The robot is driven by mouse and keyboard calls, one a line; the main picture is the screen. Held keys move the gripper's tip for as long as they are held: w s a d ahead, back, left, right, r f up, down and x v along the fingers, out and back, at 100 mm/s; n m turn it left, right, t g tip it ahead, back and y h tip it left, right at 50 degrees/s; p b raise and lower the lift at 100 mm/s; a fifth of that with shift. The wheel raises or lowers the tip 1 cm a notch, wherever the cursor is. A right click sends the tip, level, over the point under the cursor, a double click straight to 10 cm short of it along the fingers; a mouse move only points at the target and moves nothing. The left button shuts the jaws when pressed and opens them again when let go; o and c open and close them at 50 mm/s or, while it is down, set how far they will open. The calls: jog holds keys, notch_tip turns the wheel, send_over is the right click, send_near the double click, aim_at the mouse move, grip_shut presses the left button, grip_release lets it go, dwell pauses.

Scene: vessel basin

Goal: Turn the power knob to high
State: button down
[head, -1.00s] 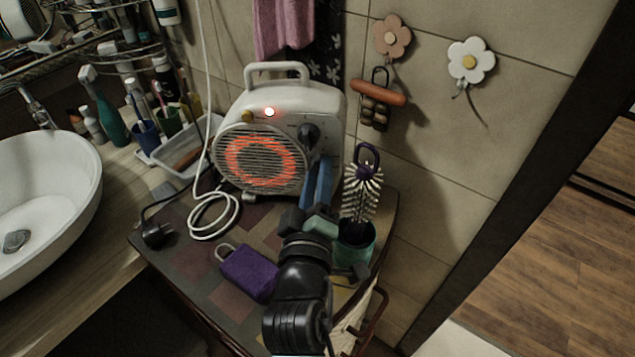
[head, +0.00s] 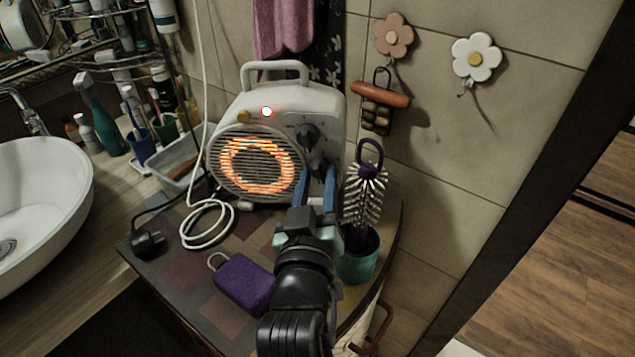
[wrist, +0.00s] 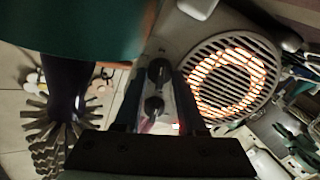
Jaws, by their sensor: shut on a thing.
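The white heater (head: 232,121) stands on the cabinet with its grille glowing orange. Two dark knobs sit on the right of its front: an upper knob (head: 307,135) and a lower knob (head: 317,166). Which one is the power knob cannot be read from labels. My gripper (head: 315,184) has its blue fingers shut on the lower knob, one finger on each side. In the wrist view, which is upside down, the lower knob (wrist: 158,70) lies between the fingertips and the upper knob (wrist: 153,107) shows below it. The dial markings are too small to read.
A brush (head: 366,195) stands in a teal cup (head: 358,262) close to the right of my gripper. A purple block (head: 243,283) lies on the cabinet to the left of my arm. A white cord (head: 207,222) and black plug (head: 148,243) lie farther left.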

dwell(0.4)
jog(key=shift+c, duration=2.4)
grip_release()
